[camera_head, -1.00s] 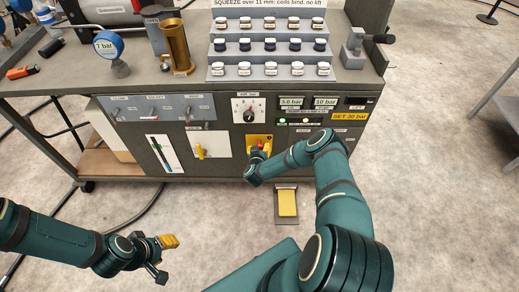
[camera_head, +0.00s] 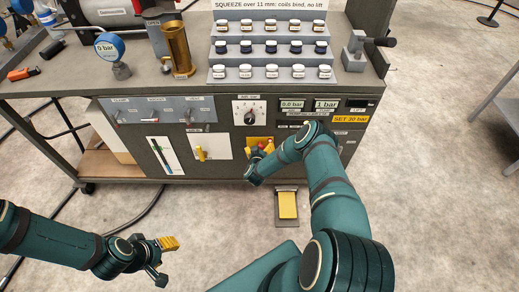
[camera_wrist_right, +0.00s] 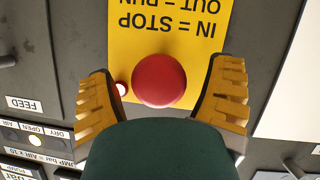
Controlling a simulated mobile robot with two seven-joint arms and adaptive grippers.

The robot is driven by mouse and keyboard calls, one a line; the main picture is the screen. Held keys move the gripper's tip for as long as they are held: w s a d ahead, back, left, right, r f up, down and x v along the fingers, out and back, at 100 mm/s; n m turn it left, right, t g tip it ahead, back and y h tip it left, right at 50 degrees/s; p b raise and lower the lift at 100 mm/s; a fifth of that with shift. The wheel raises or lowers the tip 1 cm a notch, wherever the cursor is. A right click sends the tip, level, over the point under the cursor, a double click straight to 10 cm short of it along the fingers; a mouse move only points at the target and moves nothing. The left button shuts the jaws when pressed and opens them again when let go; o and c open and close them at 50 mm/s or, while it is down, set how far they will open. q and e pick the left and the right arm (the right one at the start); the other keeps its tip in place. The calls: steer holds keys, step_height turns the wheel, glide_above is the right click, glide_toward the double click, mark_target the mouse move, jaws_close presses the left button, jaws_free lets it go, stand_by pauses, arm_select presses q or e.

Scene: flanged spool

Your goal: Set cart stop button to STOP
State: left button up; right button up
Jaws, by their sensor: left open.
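The red stop button (camera_wrist_right: 159,81) sits on a yellow plate (camera_wrist_right: 211,15) lettered "IN = STOP, OUT = RUN", upside down in the right wrist view. My right gripper (camera_wrist_right: 162,95) is open, its two yellow fingers on either side of the button with gaps to it. Face-on, I cannot tell how far in the button is. In the head view my right gripper (camera_head: 262,150) is at the cart's front and hides much of the yellow plate (camera_head: 258,140). My left gripper (camera_head: 167,258) is open and empty, low over the floor.
The cart top (camera_head: 110,82) carries jar racks, a brass cylinder (camera_head: 176,48) and a gauge (camera_head: 108,47) reading 0 bar. A yellow foot pedal (camera_head: 287,205) lies on the floor below my right arm. A display (camera_head: 326,104) reads 1 bar.

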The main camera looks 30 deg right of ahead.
steer(key=v, duration=1.2)
stand_by(0.3)
steer(key=s+a+r+n+g+y, duration=0.1)
steer(key=s+a+r+y, duration=0.15)
steer(key=a+y, duration=0.4)
steer(key=s+a+r+n+g+y, duration=0.1)
steer(key=a+r+g+y, duration=0.2)
steer(key=a, duration=0.6)
steer(key=s+a+r+g+y, duration=0.1)
steer(key=s+a+r+g, duration=0.1)
steer(key=s, duration=0.5)
steer(key=s+a+r+g+y, duration=0.1)
steer(key=s+a+r+g, duration=0.2)
steer(key=s, duration=0.5)
step_height(320, 180, up, 2)
steer(key=shift+a+r+n+y, duration=0.25)
steer(key=shift+a+n+y, duration=0.1)
steer(key=shift+a, duration=0.1)
steer(key=shift+s, duration=0.15)
